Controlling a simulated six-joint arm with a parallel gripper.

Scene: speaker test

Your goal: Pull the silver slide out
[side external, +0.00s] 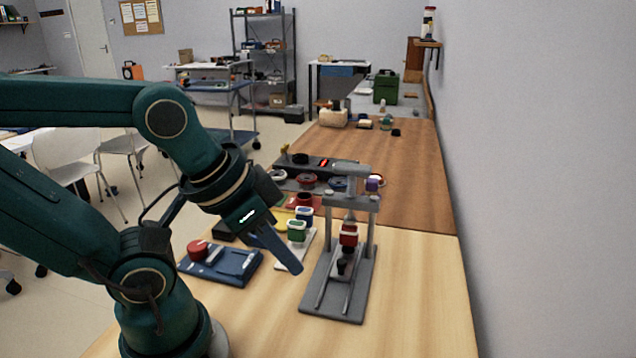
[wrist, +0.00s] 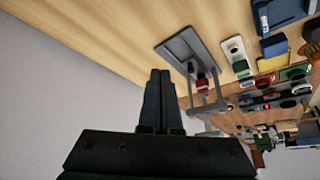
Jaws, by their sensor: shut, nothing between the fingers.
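A grey fixture (side external: 366,290) stands on the light wood table, with a flat base, two rails and an upright frame. A silver-grey slide (side external: 338,293) lies low between the rails, with a black knob (side external: 342,266) on it. A red block (side external: 349,236) is at the frame, behind the knob. My gripper (side external: 297,268) is shut and empty, pointing down to the left of the fixture, apart from the slide as far as I can tell. In the wrist view the closed fingers (wrist: 160,75) show beside the fixture base (wrist: 178,48); the slide is hard to make out there.
A blue panel (side external: 243,272) with a red knob (side external: 197,250) lies left of my gripper. A white plate (side external: 292,264) with green and blue-topped pieces is just behind my fingers. More devices stand farther back. The table front right is clear, beside a wall.

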